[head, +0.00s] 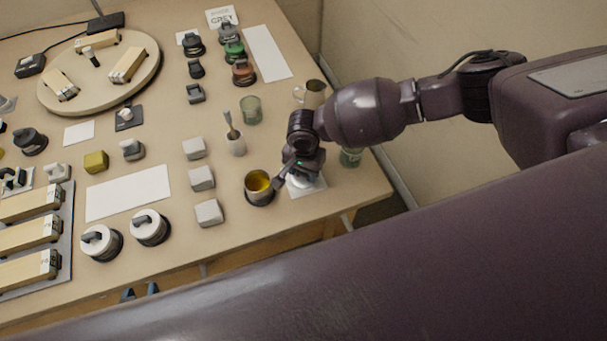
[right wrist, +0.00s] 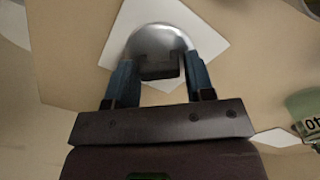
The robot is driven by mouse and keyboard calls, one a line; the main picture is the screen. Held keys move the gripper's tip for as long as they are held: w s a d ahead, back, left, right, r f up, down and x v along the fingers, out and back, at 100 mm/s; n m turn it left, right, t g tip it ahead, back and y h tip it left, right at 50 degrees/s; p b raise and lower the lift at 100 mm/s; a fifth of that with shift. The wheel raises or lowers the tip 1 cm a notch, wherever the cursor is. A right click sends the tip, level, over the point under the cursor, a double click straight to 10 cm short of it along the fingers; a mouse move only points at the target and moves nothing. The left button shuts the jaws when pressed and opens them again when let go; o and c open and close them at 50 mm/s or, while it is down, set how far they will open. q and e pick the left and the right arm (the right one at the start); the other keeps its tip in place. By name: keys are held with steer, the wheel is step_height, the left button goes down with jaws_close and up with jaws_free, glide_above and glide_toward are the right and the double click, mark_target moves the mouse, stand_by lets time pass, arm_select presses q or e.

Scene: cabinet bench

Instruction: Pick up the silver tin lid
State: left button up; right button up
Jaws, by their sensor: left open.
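The silver tin lid (right wrist: 160,38) is a shiny dome with a dark bar-shaped knob, on a white card in the right wrist view. In the head view a small pale part of it (head: 299,184) shows under my right gripper, which hides most of it. My right gripper (right wrist: 160,80) is at the lid, with its blue fingers on either side of the knob; I cannot tell whether both fingers press on it.
A dark cup with yellow contents (head: 258,187) stands just left of my right gripper. Grey blocks (head: 202,179) and two white-lidded tins (head: 149,227) are further left.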

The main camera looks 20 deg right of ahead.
steer(key=c, duration=0.5)
steer(key=shift+c, duration=0.2)
